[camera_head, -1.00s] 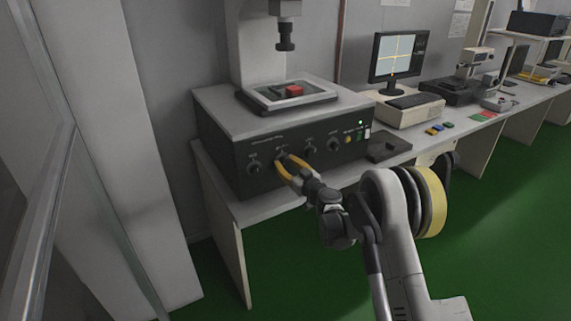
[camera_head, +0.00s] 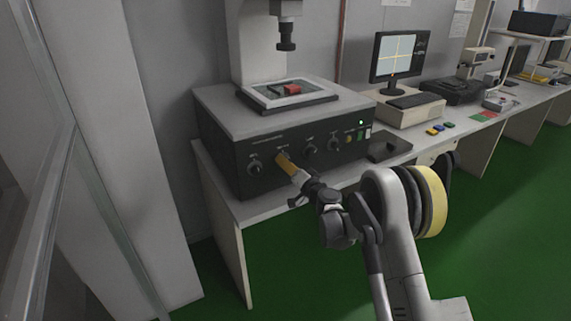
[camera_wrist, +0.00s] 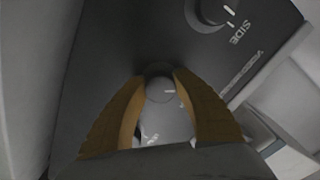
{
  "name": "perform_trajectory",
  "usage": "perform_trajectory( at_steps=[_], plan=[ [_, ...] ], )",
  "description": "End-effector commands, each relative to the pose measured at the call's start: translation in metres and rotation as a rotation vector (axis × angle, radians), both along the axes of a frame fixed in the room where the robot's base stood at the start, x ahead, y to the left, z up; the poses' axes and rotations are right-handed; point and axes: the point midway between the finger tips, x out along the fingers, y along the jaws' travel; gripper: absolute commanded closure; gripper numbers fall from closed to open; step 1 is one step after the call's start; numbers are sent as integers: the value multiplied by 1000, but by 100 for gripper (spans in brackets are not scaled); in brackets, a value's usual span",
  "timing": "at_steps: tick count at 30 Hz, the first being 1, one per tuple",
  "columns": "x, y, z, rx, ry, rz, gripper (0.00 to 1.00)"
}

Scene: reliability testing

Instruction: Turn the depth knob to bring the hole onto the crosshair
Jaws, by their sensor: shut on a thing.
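The depth knob (camera_wrist: 160,88) is a round grey knob on the black front panel of the machine. My gripper (camera_wrist: 159,78) has its two yellow fingers on either side of it in the wrist view and is shut on it. In the head view my gripper (camera_head: 281,158) covers this knob, second from the left. The side knob (camera_wrist: 212,10) is beside it, with a white mark. A red block (camera_head: 291,88) lies on the stage (camera_head: 318,98) under the dark lens tube (camera_head: 286,42). The monitor (camera_head: 400,56) shows a yellow crosshair; I cannot make out the hole.
More knobs (camera_head: 310,150) and coloured buttons (camera_head: 359,135) are to the right on the panel. A dark control box (camera_head: 388,148) sits on the bench by the machine.

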Motion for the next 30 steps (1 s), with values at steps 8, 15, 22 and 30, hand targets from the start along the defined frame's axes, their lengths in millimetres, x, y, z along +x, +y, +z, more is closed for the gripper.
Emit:
perform_trajectory(
  at_steps=[8, 15, 22, 30],
  plan=[
    [0, 1, 1, 216, 147, 1, 97],
    [0, 1, 2, 405, 274, 2, 97],
    [0, 2, 2, 587, 396, 2, 97],
    [0, 2, 3, 800, 540, 2, 97]
  ],
)
